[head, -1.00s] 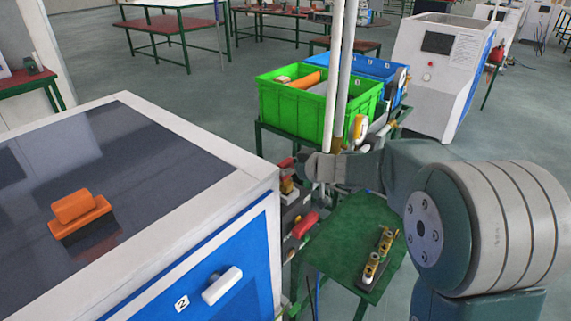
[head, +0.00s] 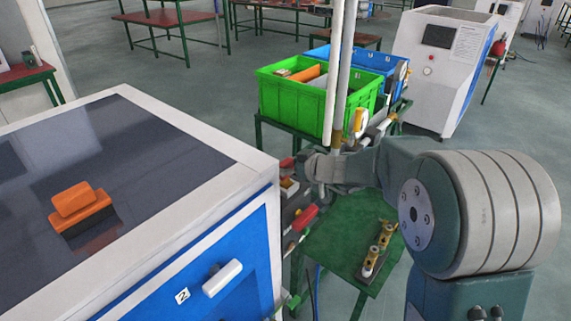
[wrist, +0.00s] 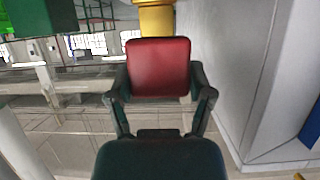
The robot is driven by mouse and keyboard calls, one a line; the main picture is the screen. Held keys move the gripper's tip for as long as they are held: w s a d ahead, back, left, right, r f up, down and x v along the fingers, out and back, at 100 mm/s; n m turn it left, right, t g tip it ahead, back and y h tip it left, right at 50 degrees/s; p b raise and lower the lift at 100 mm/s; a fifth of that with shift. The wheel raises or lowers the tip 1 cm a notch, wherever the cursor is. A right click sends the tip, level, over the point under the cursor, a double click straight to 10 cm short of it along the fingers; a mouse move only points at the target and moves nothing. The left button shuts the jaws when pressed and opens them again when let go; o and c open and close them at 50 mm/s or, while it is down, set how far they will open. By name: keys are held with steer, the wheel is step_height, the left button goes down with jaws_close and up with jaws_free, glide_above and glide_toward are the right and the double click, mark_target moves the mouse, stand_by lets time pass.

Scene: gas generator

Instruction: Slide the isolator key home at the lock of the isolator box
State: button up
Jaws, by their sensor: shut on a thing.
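My gripper (wrist: 158,100) is shut on a red block-shaped handle, the isolator key (wrist: 158,66), with one finger on each side. A yellow part (wrist: 154,18) shows directly beyond the key at the top of the wrist view; I cannot tell whether it touches the key or belongs to it. In the head view my gripper (head: 312,168) is beside the right side of the large white and blue cabinet, with a small red part (head: 287,162) just left of it. The isolator box and its lock are not clearly made out.
A white and blue cabinet (head: 219,147) fills the left. A red-handled fitting (head: 303,217) is below my gripper. A green table (head: 345,232) carries brass fittings (head: 377,248). Green (head: 290,102) and blue (head: 375,65) crates stand behind, near upright white pipes (head: 338,70).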

steer(key=o, duration=1.1)
steer(key=shift+o, duration=0.2)
steer(key=v, duration=1.2)
steer(key=shift+f, duration=0.15)
steer(key=shift+s, duration=0.1)
